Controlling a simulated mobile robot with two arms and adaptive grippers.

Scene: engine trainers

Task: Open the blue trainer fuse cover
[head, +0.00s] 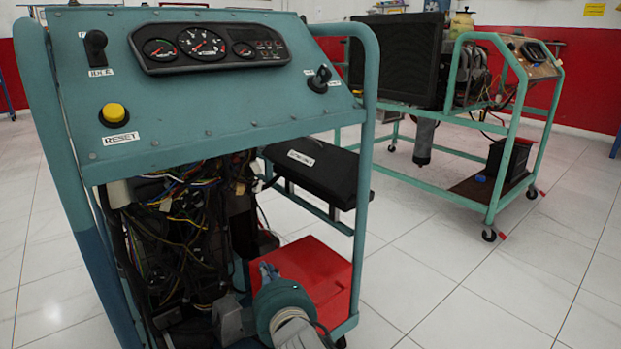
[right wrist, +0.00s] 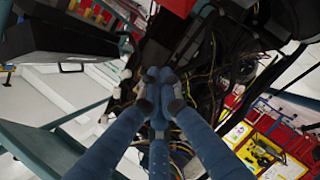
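The blue trainer (head: 200,110) stands close at the left of the head view. A black box with a white label, apparently the fuse cover (head: 322,172), sits on its right side behind the panel and looks closed. It seems to show at the upper left of the right wrist view (right wrist: 85,38). My right gripper (head: 266,272) is low in the head view, below the black box and before the red box. In the right wrist view its blue fingers (right wrist: 160,80) meet at the tips with nothing visible between them. It is apart from the cover. My left gripper is not in view.
Loose wiring (head: 180,235) fills the trainer's open front. A red box (head: 318,268) sits low in the frame. A second green trainer cart (head: 490,120) stands at the back right. The tiled floor (head: 440,270) on the right is clear.

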